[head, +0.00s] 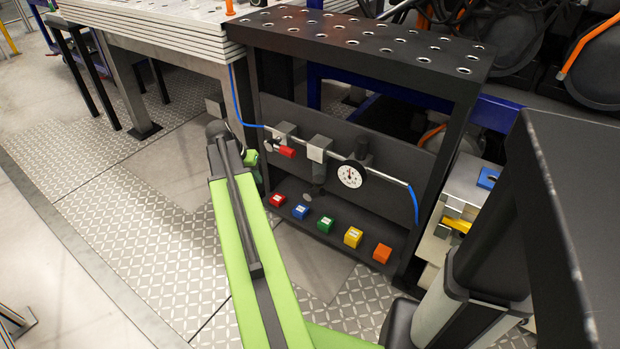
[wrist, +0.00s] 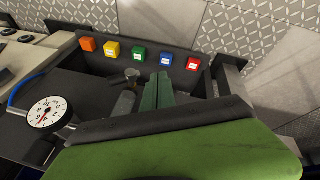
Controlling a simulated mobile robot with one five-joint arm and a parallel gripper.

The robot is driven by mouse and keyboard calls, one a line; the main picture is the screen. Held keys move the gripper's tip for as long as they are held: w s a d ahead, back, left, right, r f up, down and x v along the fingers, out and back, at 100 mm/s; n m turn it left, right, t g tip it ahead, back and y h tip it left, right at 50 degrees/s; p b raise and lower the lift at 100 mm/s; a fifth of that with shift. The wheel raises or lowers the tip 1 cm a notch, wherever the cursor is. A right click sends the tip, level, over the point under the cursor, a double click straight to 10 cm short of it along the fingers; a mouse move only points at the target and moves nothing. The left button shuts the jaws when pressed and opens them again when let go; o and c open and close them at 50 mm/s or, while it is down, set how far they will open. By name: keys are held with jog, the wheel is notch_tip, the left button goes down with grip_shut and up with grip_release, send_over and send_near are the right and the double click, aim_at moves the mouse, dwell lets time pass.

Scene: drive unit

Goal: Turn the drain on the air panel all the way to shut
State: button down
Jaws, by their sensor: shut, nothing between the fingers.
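The air panel (head: 400,160) is a dark plate under a perforated black bench. A grey pipe crosses it with a red-handled valve (head: 285,151), a filter unit (head: 319,150) and a round white gauge (head: 351,175). The drain (head: 308,196) is a small knob at the bottom of the filter bowl. In the wrist view the drain (wrist: 131,74) shows at the end of the bowl (wrist: 124,102), and the gauge (wrist: 46,111) is at left. My gripper (wrist: 158,80), with green fingers, is shut and empty, just right of the drain, apparently apart from it. In the head view my arm partly hides the gripper.
Below the panel, a ledge bears red (head: 277,200), blue (head: 301,211), green (head: 325,224), yellow (head: 353,237) and orange (head: 382,253) blocks. A blue hose (head: 414,205) hangs at the panel's right. Bench legs flank the panel. Open floor lies in front.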

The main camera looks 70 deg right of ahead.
jog(key=s+d+r+m+g, duration=0.1)
jog(key=s+d+r+m, duration=0.15)
jog(key=s+d, duration=0.65)
jog(key=b, duration=0.9)
send_near(314, 191)
notch_tip(314, 191, down, 4)
jog(key=w+d, duration=0.1)
jog(key=d, duration=0.1)
jog(key=shift+s+d+f+m+b, duration=0.2)
jog(key=shift+s+f+b, duration=0.2)
jog(key=shift+s+b, duration=0.2)
jog(key=shift+s+d+f+m+b, duration=0.15)
jog(key=shift+s+f+b, duration=0.3)
jog(key=shift+s, duration=0.2)
jog(key=shift+s+a+r, duration=0.1)
jog(key=shift+s+a, duration=0.05)
jog(key=shift+a, duration=0.15)
jog(key=shift+d, duration=0.2)
jog(key=shift+s+t, duration=0.1)
jog(key=shift+t, duration=0.2)
